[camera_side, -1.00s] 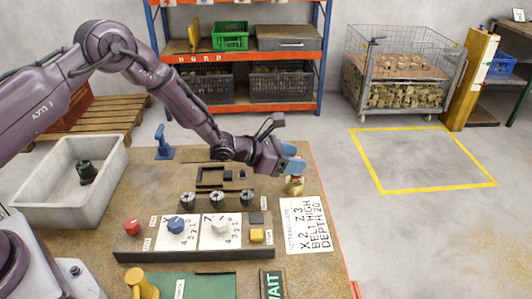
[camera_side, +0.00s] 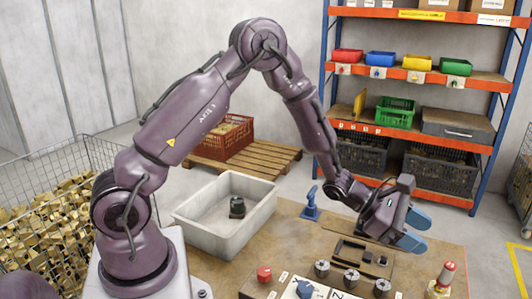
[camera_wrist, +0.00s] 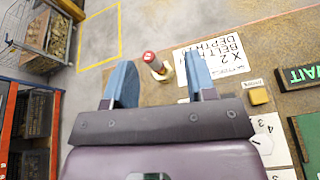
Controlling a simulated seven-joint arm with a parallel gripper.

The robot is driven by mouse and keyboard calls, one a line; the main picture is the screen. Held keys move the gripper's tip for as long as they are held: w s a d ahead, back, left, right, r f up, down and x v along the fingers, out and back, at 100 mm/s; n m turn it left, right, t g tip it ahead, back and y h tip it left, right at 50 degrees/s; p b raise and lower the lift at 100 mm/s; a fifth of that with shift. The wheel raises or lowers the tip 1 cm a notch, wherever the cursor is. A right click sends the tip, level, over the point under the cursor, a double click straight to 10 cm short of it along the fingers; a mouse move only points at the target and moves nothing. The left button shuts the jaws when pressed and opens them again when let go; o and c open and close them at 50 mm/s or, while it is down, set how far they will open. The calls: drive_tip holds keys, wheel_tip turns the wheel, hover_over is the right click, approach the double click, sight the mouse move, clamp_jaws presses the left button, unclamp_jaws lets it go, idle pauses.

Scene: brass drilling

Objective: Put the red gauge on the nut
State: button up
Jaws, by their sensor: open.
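The red gauge (camera_side: 449,266) stands upright near the right end of the bench in the side view. A pale, brass-coloured piece (camera_side: 438,289) is at its foot; it looks like the nut, but it is too small to be sure how the two fit. My gripper (camera_side: 421,231) is open and empty, above and to the left of the gauge, apart from it. In the wrist view the red gauge (camera_wrist: 150,57) shows beyond and between the two blue fingertips of my gripper (camera_wrist: 160,75), touching neither.
A control panel with a red button (camera_side: 264,273) is at the front. A blue tool (camera_side: 311,204) and a grey bin (camera_side: 222,212) are farther left. A printed sheet (camera_wrist: 212,62) lies beside the gauge.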

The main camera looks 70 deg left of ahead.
drive_tip(key=s+d+r+m+g, duration=0.3)
drive_tip(key=s+r+m+g, duration=0.3)
drive_tip(key=s+r+m, duration=0.7)
drive_tip(key=s+a+r+m+y, duration=0.2)
drive_tip(key=s+a+m+y, duration=0.2)
drive_tip(key=s+a+m, duration=0.2)
drive_tip(key=s+a+r+m+t+y, duration=0.1)
drive_tip(key=s+a+m+y, duration=0.4)
drive_tip(key=s, duration=0.5)
drive_tip(key=shift+s+a+r+m+t+y, duration=0.15)
drive_tip(key=shift+a+r+m+t+y, duration=0.2)
drive_tip(key=shift+a+r, duration=0.35)
